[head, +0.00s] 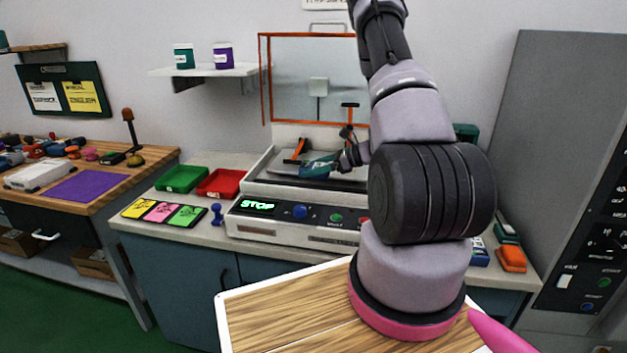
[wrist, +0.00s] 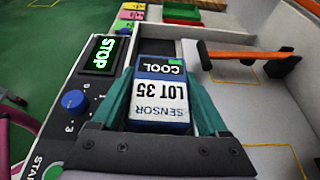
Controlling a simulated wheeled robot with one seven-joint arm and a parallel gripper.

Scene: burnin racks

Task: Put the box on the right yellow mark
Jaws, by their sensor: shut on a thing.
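The box (wrist: 160,95) is blue and white and reads "COOL", "LOT 35" and "SENSOR" in the wrist view. My gripper (wrist: 163,88) is shut on it, with a teal finger at each side. The box is over the front edge of the machine's pale tray (wrist: 262,105), beside the STOP display. A thin yellow outline (wrist: 268,145) shows on the tray at lower right of the wrist view; part runs out of frame. Another faint outline lies farther up, near the orange handle. In the head view my gripper (head: 320,166) is over the tray and the box is hard to make out.
The machine's front panel has a green STOP display (head: 258,206) and a blue knob (head: 300,212). An orange-handled clamp (wrist: 250,58) stands on the tray. An orange-framed clear hood (head: 314,78) is raised behind. Red (head: 219,183) and green (head: 182,179) bins stand left.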

